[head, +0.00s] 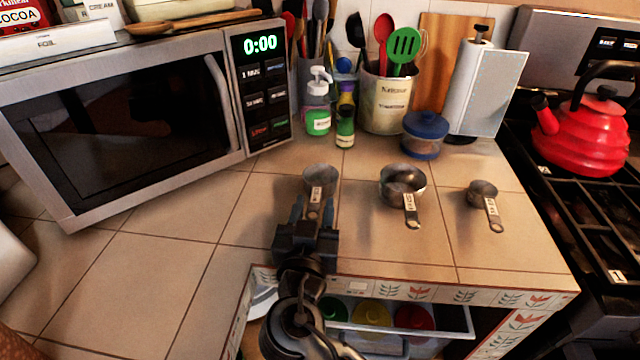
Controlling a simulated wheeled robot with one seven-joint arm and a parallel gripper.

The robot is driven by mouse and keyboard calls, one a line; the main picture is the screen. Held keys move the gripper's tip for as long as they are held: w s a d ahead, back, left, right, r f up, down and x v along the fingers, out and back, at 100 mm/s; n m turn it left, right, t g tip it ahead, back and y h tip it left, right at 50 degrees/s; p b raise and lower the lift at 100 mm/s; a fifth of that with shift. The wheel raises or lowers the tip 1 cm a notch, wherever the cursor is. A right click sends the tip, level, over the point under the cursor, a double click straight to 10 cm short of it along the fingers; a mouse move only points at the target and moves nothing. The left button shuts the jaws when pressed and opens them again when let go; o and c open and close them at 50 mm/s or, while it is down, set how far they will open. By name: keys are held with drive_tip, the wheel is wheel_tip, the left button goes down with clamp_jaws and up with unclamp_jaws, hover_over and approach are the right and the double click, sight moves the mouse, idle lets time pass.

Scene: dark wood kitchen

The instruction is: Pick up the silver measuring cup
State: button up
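Three metal measuring cups sit in a row on the tiled counter in the head view, all greyish silver with labelled handles pointing toward me. The left cup (320,176) is right in front of my gripper. The middle cup (403,182) looks the largest, and the right cup (482,190) is the smallest. My gripper (313,206) is open, with its blue-grey fingers apart on either side of the left cup's handle. Whether a finger touches the handle cannot be told. The gripper body hides the handle's near end.
A microwave (130,120) stands on the left. Behind are a soap bottle (318,105), a utensil crock (386,100), a blue-lidded jar (422,136) and a paper towel roll (487,88). A red kettle (585,135) sits on the stove. An open drawer (455,322) is below the counter edge.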

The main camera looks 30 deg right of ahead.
clamp_jaws()
idle(0.3)
drive_tip(key=shift+r, duration=0.45)
wheel_tip(320, 180, up, 4)
drive_tip(key=shift+f, duration=0.25)
drive_tip(key=s+d+r+b, duration=0.1)
drive_tip(key=s+d+r, duration=0.5)
drive_tip(key=d, duration=0.3)
drive_tip(key=shift+s+r, duration=0.3)
drive_tip(key=shift+s, duration=0.35)
